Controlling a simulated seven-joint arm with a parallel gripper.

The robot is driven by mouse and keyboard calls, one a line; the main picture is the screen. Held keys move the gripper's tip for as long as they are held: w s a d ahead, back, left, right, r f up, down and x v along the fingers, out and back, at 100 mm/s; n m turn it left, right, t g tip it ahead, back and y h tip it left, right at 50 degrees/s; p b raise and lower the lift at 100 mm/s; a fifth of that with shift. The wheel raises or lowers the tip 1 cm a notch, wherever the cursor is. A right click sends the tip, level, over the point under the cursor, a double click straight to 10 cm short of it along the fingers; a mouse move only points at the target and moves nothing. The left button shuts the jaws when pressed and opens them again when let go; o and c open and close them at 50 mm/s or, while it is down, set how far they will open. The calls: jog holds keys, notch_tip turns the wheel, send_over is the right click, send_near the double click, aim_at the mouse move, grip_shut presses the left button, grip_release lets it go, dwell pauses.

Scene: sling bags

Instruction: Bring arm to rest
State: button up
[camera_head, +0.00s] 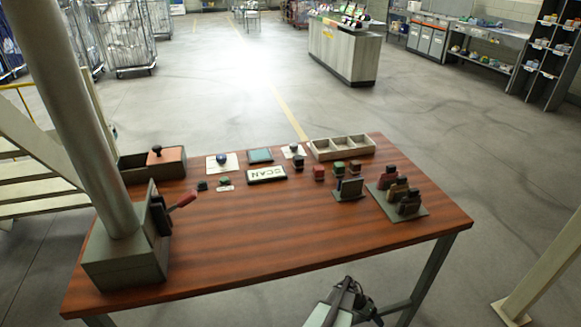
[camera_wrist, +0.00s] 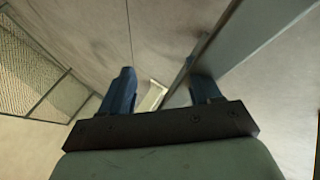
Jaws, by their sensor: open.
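My gripper (camera_head: 349,287) shows at the bottom of the head view, just off the near edge of the wooden table (camera_head: 300,244). In the wrist view my gripper (camera_wrist: 163,84) has its two dark blue fingers spread apart with nothing between them. It points at pale floor and a grey beam, not at anything on the table. Part of my arm shows below it in the head view; the rest is out of the picture.
The front middle of the tabletop is clear. A table leg (camera_head: 432,275) stands right of my gripper.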

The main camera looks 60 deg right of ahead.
jog(key=w+a+r+n+t, duration=0.2)
jog(key=w+a+n, duration=0.8)
jog(key=w+a, duration=1.55)
jog(key=a+r+n, duration=0.2)
jog(key=a+n, duration=0.2)
jog(key=a, duration=0.6)
jog(key=a+r+n, duration=0.2)
jog(key=a+n, duration=0.2)
jog(key=a, duration=0.6)
jog(key=a+r+n+g+y, duration=0.1)
jog(key=a+r+n, duration=0.1)
jog(key=a, duration=0.8)
jog(key=shift+w+n, duration=0.35)
jog(key=shift+n, duration=0.55)
